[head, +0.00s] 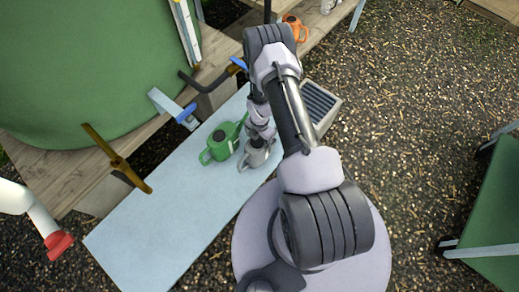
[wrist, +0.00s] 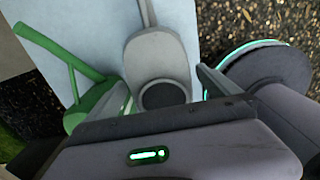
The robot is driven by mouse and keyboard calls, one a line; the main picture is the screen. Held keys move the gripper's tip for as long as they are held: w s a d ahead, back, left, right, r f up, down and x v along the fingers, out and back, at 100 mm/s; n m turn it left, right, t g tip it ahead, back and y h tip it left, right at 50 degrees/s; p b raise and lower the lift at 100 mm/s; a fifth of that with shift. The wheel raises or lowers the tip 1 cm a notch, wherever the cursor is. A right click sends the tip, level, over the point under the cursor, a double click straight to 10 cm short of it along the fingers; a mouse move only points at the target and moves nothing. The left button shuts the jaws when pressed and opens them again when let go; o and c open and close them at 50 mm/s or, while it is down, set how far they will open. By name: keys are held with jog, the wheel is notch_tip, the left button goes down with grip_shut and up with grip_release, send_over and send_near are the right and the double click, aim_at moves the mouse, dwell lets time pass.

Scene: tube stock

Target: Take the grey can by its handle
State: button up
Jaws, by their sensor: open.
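The grey can (head: 257,157) stands upright on the pale blue board, with its handle at its lower left in the head view. In the wrist view the grey can (wrist: 158,57) has its spout pointing up the picture and a dark round opening near my gripper. Its handle is hidden there. My gripper (wrist: 162,84) is open, its fingers to either side of the can's near part in the picture; I cannot tell whether they touch it. In the head view my arm hides the gripper and part of the can.
A green can (head: 220,143) stands close on the left of the grey can; it also shows in the wrist view (wrist: 88,103). The pale blue board (head: 150,232) is clear toward the lower left. A grey slotted box (head: 322,103) lies beyond my arm. Blue-handled tools (head: 185,113) lie behind.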

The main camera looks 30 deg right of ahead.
notch_tip(320, 180, down, 4)
jog(key=shift+a+f+b, duration=0.1)
jog(key=shift+b, duration=0.8)
jog(key=shift+s, duration=0.1)
jog(key=shift+c, duration=0.9)
jog(key=c, duration=1.5)
jog(key=shift+r, duration=0.25)
